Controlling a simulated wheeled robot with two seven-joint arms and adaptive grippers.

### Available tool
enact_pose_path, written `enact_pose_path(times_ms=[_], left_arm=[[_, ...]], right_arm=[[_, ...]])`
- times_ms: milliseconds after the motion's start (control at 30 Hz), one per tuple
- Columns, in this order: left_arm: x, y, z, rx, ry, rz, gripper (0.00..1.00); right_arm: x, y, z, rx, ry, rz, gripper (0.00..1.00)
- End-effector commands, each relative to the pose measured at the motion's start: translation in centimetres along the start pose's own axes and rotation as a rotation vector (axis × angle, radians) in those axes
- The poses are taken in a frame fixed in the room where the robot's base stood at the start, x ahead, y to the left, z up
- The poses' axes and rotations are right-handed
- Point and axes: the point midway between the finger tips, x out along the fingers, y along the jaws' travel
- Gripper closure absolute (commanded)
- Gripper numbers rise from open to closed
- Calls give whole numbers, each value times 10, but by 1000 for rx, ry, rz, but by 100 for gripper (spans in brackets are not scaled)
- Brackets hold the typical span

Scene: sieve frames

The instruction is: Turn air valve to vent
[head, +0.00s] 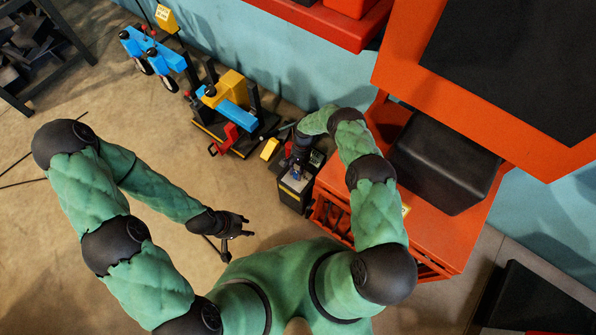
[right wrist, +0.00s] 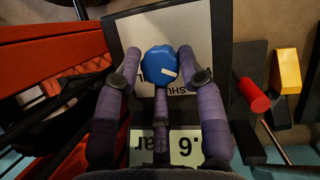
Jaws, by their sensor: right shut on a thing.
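The air valve is a round blue knob (right wrist: 168,66) with a white mark, on a pale plate (right wrist: 208,40) of a dark box. The box (head: 292,194) stands beside the red cabinet in the head view. My right gripper (right wrist: 160,72) has its fingers around the knob, shut on it. The white mark points to the right and slightly up in the right wrist view. Lettering beginning "SHU" shows partly beside the knob; the rest is hidden. A white label (right wrist: 190,146) reads about "6. bar", partly covered. My left gripper (head: 236,226) hangs empty over the floor, fingers apart.
A red cabinet (head: 440,235) with a black case (head: 445,160) stands close to the right arm. A yellow and blue machine (head: 232,100) and a blue trolley (head: 150,50) stand along the wall. A red cylinder (right wrist: 253,95) lies near the box.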

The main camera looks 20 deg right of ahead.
Motion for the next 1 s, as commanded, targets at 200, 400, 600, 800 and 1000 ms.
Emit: enact_pose_path(times_ms=[200, 400, 600, 800, 1000], left_arm=[[0, 0, 0, 0, 0, 0, 60], [0, 0, 0, 0, 0, 0, 60], [0, 0, 0, 0, 0, 0, 60], [0, 0, 0, 0, 0, 0, 60], [0, 0, 0, 0, 0, 0, 60]], right_arm=[[7, -3, 12, -33, -25, 18, 94], [8, -2, 13, -36, -28, 20, 94], [9, -2, 13, -36, -28, 21, 55], [7, -2, 11, -33, -23, 18, 40], [5, -1, 7, -32, -16, 16, 40]])
